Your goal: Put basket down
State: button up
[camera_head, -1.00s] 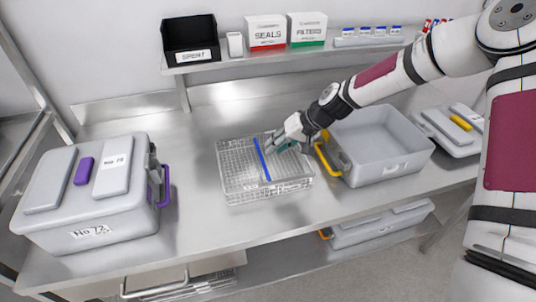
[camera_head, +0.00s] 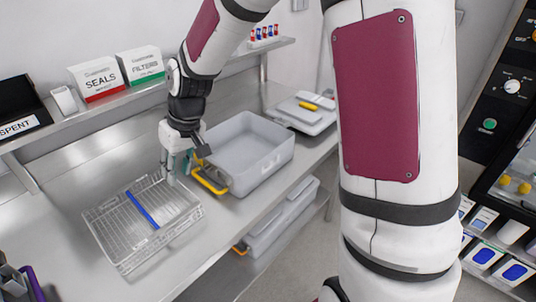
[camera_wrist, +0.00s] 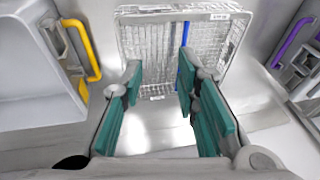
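The wire basket (camera_head: 115,240) with a blue divider bar (camera_head: 142,210) appears to rest flat on the steel worktop. My gripper (camera_head: 177,170) is at the basket's upper right corner in the head view, pointing down. In the wrist view, its two teal-padded fingers (camera_wrist: 158,72) are apart, with nothing clamped between them. The basket (camera_wrist: 155,50) shows beyond and between the fingertips there, with its tag on the far rim. Whether a fingertip touches the mesh I cannot tell.
An open grey tub (camera_head: 245,160) with a yellow handle (camera_head: 208,181) stands right of the basket. A shelf holds a SPENT bin (camera_head: 18,110), a SEALS box (camera_head: 98,80) and a FILTERS box (camera_head: 140,66). A grey lid (camera_head: 300,115) lies farther right. Bare worktop surrounds the basket's left side.

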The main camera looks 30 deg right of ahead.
jog(key=s+d+r+m+t+h, duration=0.1)
jog(key=s+d+r, duration=0.3)
jog(key=s+r, duration=0.4)
jog(key=s+d+r+m+t+h, duration=0.2)
jog(key=s+d+r, duration=0.3)
jog(key=s, duration=1.1)
notch_tip(320, 180, up, 4)
jog(key=shift+s+d+f, duration=0.25)
jog(key=shift+s+d, duration=0.05)
jog(key=shift+s, duration=0.05)
